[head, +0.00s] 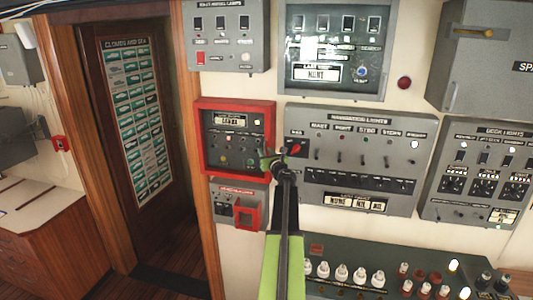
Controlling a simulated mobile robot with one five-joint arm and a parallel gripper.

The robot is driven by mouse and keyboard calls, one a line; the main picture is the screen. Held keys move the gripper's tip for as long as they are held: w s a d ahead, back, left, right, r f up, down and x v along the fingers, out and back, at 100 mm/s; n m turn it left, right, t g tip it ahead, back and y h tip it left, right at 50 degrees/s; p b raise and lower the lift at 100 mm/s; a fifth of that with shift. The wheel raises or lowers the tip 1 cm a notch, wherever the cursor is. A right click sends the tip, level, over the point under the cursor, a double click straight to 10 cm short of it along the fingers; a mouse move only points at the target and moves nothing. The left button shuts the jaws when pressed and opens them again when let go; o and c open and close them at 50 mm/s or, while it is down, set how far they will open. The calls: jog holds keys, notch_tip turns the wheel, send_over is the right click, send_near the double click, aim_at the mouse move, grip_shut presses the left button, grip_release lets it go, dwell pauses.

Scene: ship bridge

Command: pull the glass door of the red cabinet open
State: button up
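The red cabinet (198,140) is a small red-framed box on the wall, left of centre in the head view. Its front looks closed, and a panel with a label, small lamps and buttons shows inside the frame. My gripper (278,158) is at the lower right edge of the cabinet, at the end of my dark arm. It overlaps the edge in the picture; I cannot tell whether it touches. Its fingers are small and dark against the panels, so their opening is unclear. Any handle on that side is hidden or too small to see.
A grey navigation lights panel (350,147) is close right of my gripper. A console with white and red knobs (345,272) juts out at lower right. A wooden doorway (110,150) is left.

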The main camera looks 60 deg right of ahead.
grip_shut()
dwell(1.2)
